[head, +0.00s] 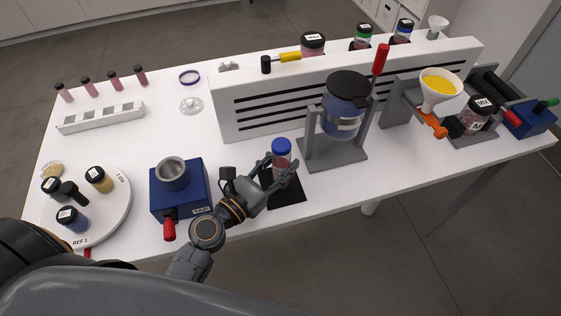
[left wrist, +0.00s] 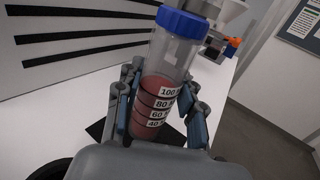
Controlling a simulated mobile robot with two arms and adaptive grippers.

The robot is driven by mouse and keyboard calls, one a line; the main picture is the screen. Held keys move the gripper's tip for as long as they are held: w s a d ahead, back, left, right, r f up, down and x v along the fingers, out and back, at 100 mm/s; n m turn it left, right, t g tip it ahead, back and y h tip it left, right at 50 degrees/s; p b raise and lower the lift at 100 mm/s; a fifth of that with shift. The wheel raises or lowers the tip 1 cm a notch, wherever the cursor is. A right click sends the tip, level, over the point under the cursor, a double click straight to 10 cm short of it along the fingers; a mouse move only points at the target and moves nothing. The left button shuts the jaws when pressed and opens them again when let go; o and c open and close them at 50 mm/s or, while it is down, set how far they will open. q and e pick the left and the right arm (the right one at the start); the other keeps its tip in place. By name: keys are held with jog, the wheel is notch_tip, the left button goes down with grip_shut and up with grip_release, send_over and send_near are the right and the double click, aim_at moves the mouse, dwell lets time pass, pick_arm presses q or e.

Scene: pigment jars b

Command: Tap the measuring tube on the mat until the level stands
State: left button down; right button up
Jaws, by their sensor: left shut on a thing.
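The measuring tube (head: 281,152) is clear with a blue cap and stands about upright over the black mat (head: 290,196). My left gripper (head: 279,174) is shut around its lower part. In the left wrist view the tube (left wrist: 172,62) holds dark red powder, and white labels read 100, 80, 60 and 40. The powder's top lies near the 100 label and looks slightly sloped. The left gripper's fingers (left wrist: 160,108) press on both sides of the tube. I cannot tell whether the tube's base touches the mat. The right gripper is not in view.
A blue tap unit (head: 192,192) with a metal cup stands left of the mat. A grey stand with a dark-lidded jar (head: 345,108) stands to the right. A slotted white riser (head: 250,98) is behind. A round tray (head: 118,212) with jars is at the left.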

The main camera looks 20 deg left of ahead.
pick_arm(q)
jog(key=c, duration=1.1)
grip_release()
jog(key=shift+c, duration=0.2)
jog(key=shift+f+b, duration=0.65)
jog(key=shift+f, duration=0.05)
jog(key=shift+r, duration=0.1)
grip_shut()
jog(key=shift+r+p, duration=0.65)
jog(key=shift+p, duration=0.15)
jog(key=shift+f, duration=0.1)
grip_release()
